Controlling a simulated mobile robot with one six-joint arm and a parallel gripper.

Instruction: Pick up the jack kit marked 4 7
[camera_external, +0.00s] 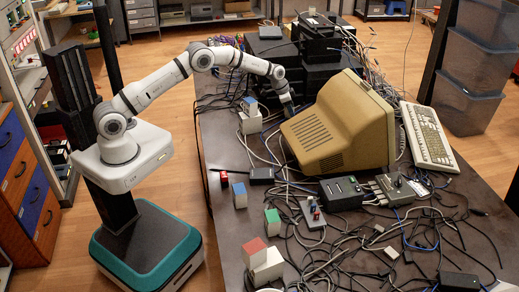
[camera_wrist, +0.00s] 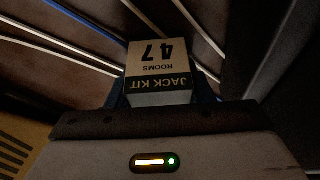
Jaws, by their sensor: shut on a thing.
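The jack kit (camera_wrist: 160,62) is a small box with a cream and dark label reading "JACK KIT", "ROOMS" and "47", upside down in the wrist view. My gripper (camera_wrist: 161,94) is shut on it, with a blue finger part at each side of the box. In the external view my gripper (camera_external: 289,108) points down just behind the beige monitor (camera_external: 338,122), at its upper left. The kit cannot be made out there. From these frames I cannot tell whether the kit touches the table.
Several white boxes with coloured tops stand along the table's left side, among them a blue one (camera_external: 239,194), a green one (camera_external: 272,221) and a red one (camera_external: 254,252). Loose cables cover much of the table. Black equipment (camera_external: 305,75) stands behind. A keyboard (camera_external: 429,136) lies right of the monitor.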

